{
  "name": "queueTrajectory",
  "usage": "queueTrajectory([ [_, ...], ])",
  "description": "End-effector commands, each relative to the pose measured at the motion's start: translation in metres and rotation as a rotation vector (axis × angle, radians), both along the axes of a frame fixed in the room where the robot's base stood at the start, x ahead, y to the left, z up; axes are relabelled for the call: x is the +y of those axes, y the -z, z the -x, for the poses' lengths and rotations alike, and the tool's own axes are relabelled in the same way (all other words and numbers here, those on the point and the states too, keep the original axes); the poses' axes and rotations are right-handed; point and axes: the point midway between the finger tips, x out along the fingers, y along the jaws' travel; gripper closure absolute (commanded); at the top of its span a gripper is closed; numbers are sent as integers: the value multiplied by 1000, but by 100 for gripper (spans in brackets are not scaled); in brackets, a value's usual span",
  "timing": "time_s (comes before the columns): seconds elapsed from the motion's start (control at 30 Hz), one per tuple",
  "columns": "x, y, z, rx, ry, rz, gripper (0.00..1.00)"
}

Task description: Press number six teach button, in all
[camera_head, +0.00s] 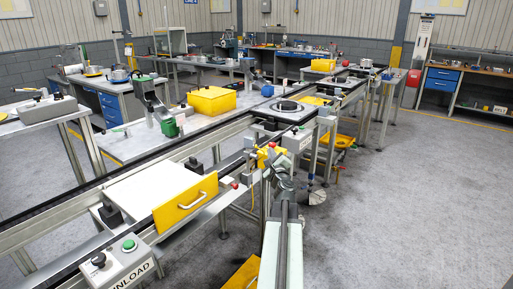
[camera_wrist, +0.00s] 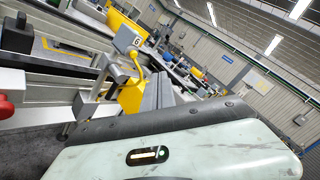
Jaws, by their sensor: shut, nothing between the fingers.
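A small grey box marked 6 (camera_wrist: 127,40) shows in the wrist view, above and left of my gripper. A yellow curved part (camera_wrist: 137,62) sits just below it, and a yellow block (camera_wrist: 131,96) stands lower. My gripper (camera_wrist: 158,92) appears as grey fingers close together, just right of the yellow block; I cannot tell whether they touch it. Nothing shows between them. In the head view, my arm reaches up to a yellow fixture (camera_head: 268,157) beside the line, with a grey labelled box (camera_head: 298,139) behind it. I cannot clearly make out a button on the number six box.
A grey UNLOAD box (camera_head: 127,262) with green and black buttons stands at lower left. A yellow panel with a handle (camera_head: 186,204) stands by a white plate (camera_head: 148,190). A red knob (camera_wrist: 6,106) shows at the wrist view's left edge. The floor (camera_head: 400,205) at right is clear.

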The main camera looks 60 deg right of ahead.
Motion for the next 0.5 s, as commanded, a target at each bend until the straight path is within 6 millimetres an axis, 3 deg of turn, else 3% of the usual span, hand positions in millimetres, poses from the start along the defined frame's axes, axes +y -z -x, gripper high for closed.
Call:
queueTrajectory([
  [0.2, -1, 0, -28, -1, -1, -1, 100],
  [0.5, 1, 0, -39, 0, -1, 0, 100],
])
